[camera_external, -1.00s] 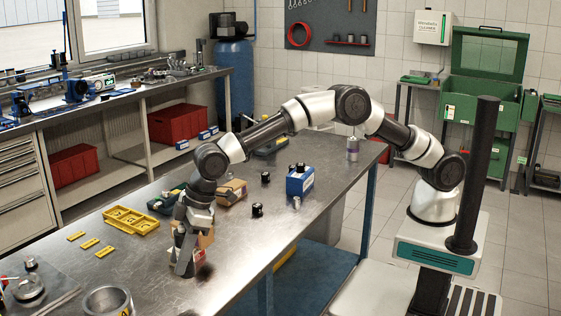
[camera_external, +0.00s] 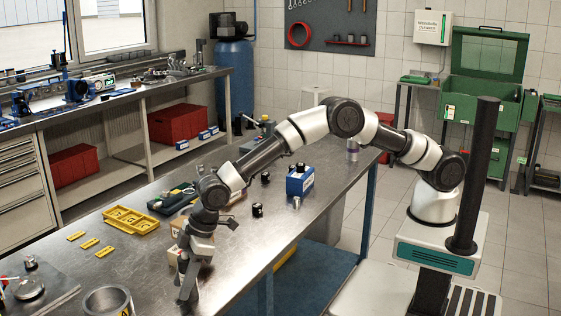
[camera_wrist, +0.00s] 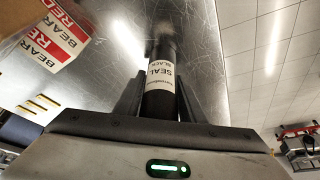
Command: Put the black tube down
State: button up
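The black tube (camera_wrist: 162,60) shows in the wrist view between the two fingers of my gripper (camera_wrist: 160,95), with a white label reading SEAL BLACK. The fingers lie close against its sides and appear shut on it. Its far end is dark against the metal bench top, so I cannot tell whether it touches. In the external view my gripper (camera_external: 187,290) points down close to the bench's front edge. I cannot make out the tube there.
A cardboard box with red-and-white labels (camera_wrist: 50,35) is close on the left in the wrist view. On the bench (camera_external: 150,275) are a yellow tray (camera_external: 132,220), small yellow pieces, a blue box (camera_external: 299,183) and a metal ring (camera_external: 108,300). Floor lies beyond the edge.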

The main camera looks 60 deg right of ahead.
jog(key=shift+o, duration=1.4)
jog(key=shift+r, duration=0.25)
jog(key=v, duration=1.1)
jog(key=shift+r, duration=0.4)
jog(key=shift+d, duration=0.1)
